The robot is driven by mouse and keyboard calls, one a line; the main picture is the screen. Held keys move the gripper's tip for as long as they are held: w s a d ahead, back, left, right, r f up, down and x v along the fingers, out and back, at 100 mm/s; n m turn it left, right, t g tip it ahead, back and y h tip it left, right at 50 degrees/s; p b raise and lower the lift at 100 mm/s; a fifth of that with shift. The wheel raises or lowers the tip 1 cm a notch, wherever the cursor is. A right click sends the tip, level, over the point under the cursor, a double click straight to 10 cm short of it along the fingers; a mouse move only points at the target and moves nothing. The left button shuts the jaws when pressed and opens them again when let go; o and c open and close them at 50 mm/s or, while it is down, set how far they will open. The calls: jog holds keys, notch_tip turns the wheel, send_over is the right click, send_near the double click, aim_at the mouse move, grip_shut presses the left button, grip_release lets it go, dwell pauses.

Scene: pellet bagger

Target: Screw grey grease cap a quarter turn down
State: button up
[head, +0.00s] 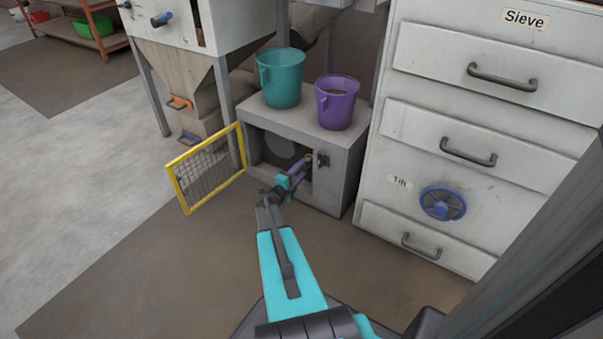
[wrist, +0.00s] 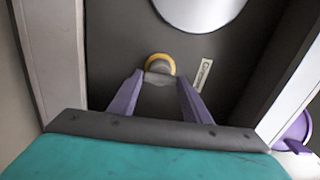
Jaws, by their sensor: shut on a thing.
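The grey grease cap (wrist: 160,77) sits in front of a yellow ring (wrist: 160,62) on the dark back wall of the box, in the wrist view. My gripper (wrist: 160,80) has its purple fingers on both sides of the cap and is shut on it. In the head view my gripper (head: 305,164) reaches into the open front of the grey box (head: 335,192). There the cap is too small and covered to make out clearly.
A yellow-framed mesh guard (head: 209,167) stands open left of the box. A teal bucket (head: 282,80) and a purple bucket (head: 337,104) stand on top. A drawer cabinet (head: 470,110) with a blue handwheel (head: 443,203) is close on the right. A label (wrist: 202,75) is beside the cap.

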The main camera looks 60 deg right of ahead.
jog(key=shift+a+m, duration=0.1)
jog(key=shift+m, duration=0.3)
jog(key=o, duration=1)
jog(key=shift+o, duration=0.2)
jog(key=a+p, duration=0.4)
jog(key=a, duration=0.9)
jog(key=shift+a, duration=0.35)
jog(key=shift+w, duration=0.1)
